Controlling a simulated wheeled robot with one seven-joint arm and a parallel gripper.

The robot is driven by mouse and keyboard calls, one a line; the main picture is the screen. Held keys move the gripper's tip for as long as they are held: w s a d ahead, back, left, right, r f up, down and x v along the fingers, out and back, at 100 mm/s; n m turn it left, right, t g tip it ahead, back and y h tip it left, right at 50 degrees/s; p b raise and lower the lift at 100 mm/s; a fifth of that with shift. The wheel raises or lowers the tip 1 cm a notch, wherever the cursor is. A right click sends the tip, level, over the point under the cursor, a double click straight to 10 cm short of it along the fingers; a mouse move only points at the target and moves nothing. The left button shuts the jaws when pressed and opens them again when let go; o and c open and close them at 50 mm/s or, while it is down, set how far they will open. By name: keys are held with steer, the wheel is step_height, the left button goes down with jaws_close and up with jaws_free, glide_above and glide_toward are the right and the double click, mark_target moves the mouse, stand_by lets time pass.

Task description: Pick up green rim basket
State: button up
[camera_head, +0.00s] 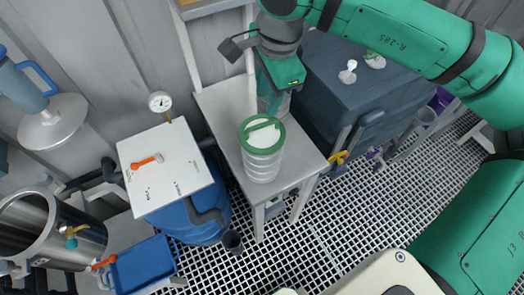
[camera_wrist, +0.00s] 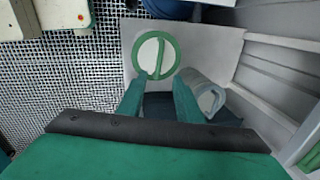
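The green rim basket (camera_head: 263,166) stands upright on a pale narrow table in the head view. It has a whitish ribbed body and a green ring with a crossbar on top. In the wrist view its green rim (camera_wrist: 159,57) is ahead of the fingertips, its crossbar running roughly along the view. My gripper (camera_head: 268,108) is just behind the basket in the head view, pointing down. In the wrist view my gripper (camera_wrist: 158,82) has its two fingers apart, with nothing seen held between them. Whether a finger touches the basket cannot be told.
The pale table (camera_head: 222,101) has free surface left of the basket. A greyish cylinder (camera_wrist: 207,96) lies beside the right finger in the wrist view. A dark blue cabinet (camera_head: 345,95) stands right, a white-topped blue drum (camera_head: 165,178) left. Grated floor (camera_head: 330,235) is open in front.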

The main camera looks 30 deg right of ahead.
mark_target(262, 124)
steer(key=f, duration=0.3)
steer(key=w+f, duration=0.1)
steer(key=f, duration=0.3)
steer(key=w+f, duration=0.1)
steer(key=f, duration=0.2)
steer(key=shift+f, duration=0.15)
jaws_close()
stand_by(1.3)
